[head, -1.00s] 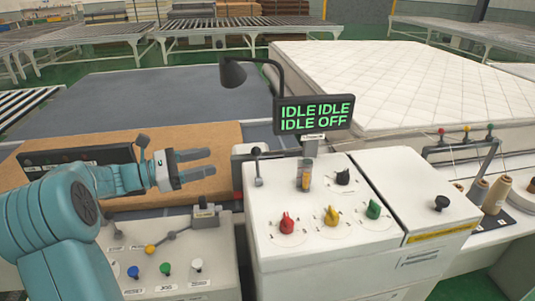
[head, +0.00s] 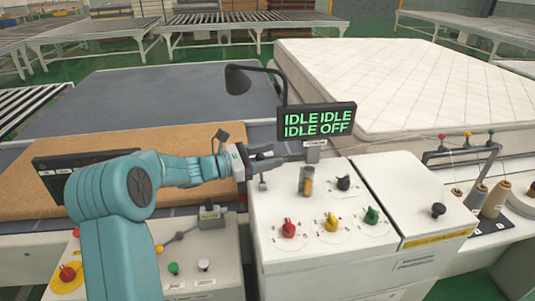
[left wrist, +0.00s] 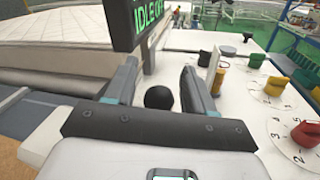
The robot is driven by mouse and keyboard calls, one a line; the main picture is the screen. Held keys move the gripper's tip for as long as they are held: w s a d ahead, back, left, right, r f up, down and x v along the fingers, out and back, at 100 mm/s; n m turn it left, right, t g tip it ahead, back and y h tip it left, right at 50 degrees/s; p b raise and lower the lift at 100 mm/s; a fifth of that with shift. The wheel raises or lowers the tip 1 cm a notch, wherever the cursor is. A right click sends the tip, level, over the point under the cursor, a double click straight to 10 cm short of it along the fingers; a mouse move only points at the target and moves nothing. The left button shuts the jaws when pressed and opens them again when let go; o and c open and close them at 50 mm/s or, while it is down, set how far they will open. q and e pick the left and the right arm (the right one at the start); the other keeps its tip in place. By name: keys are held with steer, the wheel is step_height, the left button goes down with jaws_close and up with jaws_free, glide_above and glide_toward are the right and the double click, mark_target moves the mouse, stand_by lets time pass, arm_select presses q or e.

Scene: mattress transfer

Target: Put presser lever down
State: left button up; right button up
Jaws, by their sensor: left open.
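The presser lever has a round black knob (left wrist: 158,97), which sits between my open left fingers in the left wrist view, close to the palm. In the head view its lower part (head: 262,186) shows just below the gripper at the left edge of the white machine top, and the gripper hides the knob. My left gripper (head: 266,158) points right across the lever. The same gripper (left wrist: 160,68) is open in the left wrist view, with a finger on each side of the knob. I cannot tell whether either finger touches it. My right gripper is out of view.
A display (head: 316,122) reading IDLE and OFF stands just beyond the gripper. Red (head: 289,228), yellow (head: 332,222) and green (head: 372,215) knobs stand on the machine top (head: 280,257). A white mattress (head: 400,85) lies behind. A black lamp (head: 238,79) hangs above.

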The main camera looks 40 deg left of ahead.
arm_select(q)
jaws_close()
steer(key=shift+s, duration=0.1)
steer(key=s+d+m+b, duration=0.1)
steer(key=m+b, duration=0.3)
steer(key=b, duration=0.4)
steer(key=s+d+m+h+b, duration=0.1)
steer(key=m+b, duration=0.3)
steer(key=b, duration=0.4)
steer(key=s+d+m+t+h+b, duration=0.1)
steer(key=s+d+m+b, duration=0.1)
steer(key=b, duration=0.6)
steer(key=shift+s+d+r+m, duration=0.15)
steer(key=shift+s+d+m, duration=0.1)
steer(key=shift+d+m, duration=0.65)
steer(key=shift+s+d+r+m+h+b, duration=0.15)
steer(key=shift+m+b, duration=0.25)
steer(key=shift+b, duration=0.2)
steer(key=shift+s+f+m+h+b, duration=0.1)
steer(key=shift+m+h+b, duration=0.05)
steer(key=shift+m+b, duration=0.35)
jaws_free()
steer(key=shift+w, duration=0.1)
